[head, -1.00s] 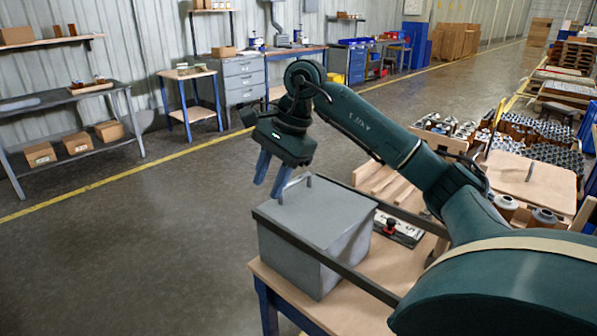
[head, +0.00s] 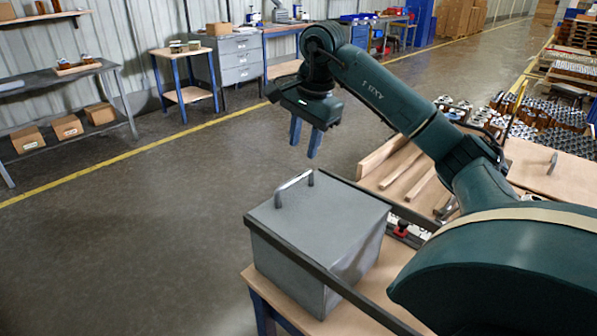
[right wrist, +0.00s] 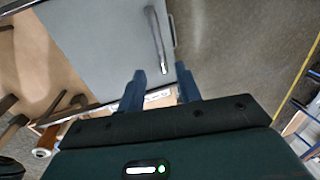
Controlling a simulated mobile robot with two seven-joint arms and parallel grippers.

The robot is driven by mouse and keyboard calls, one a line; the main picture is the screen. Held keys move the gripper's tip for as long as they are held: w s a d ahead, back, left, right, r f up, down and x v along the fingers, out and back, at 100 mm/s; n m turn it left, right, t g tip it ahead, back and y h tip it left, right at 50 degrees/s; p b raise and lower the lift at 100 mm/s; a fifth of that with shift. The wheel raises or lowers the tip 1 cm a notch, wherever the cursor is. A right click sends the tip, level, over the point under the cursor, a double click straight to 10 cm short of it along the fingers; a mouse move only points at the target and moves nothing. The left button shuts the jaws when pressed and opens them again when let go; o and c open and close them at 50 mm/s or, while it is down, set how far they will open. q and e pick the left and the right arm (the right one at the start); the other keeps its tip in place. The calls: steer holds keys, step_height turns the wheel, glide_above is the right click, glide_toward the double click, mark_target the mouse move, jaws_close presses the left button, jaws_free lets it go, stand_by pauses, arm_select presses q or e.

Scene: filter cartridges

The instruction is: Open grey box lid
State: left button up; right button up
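The grey box (head: 320,262) stands on the near table with its grey lid (head: 325,218) lying flat on top, closed. An arched metal handle (head: 294,188) stands up on the lid near its far left part. My right gripper (head: 305,143) hangs above and beyond the box, apart from the handle, blue fingers pointing down with a gap between them. In the right wrist view the lid (right wrist: 105,45) and the handle (right wrist: 157,40) lie ahead of the open, empty fingers (right wrist: 160,82). My left gripper is not in view.
The box stands on a wooden table top (head: 375,290) at the table's left end. A red-knobbed device (head: 401,228) and wooden slats (head: 405,170) are right of the box. Dark bars run along the box's front and back. Open floor lies to the left.

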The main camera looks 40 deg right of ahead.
mark_target(299, 178)
steer(key=f, duration=0.2)
steer(key=w+f, duration=0.1)
steer(key=f, duration=0.5)
steer(key=shift+w, duration=0.35)
steer(key=shift+r, duration=0.1)
jaws_close()
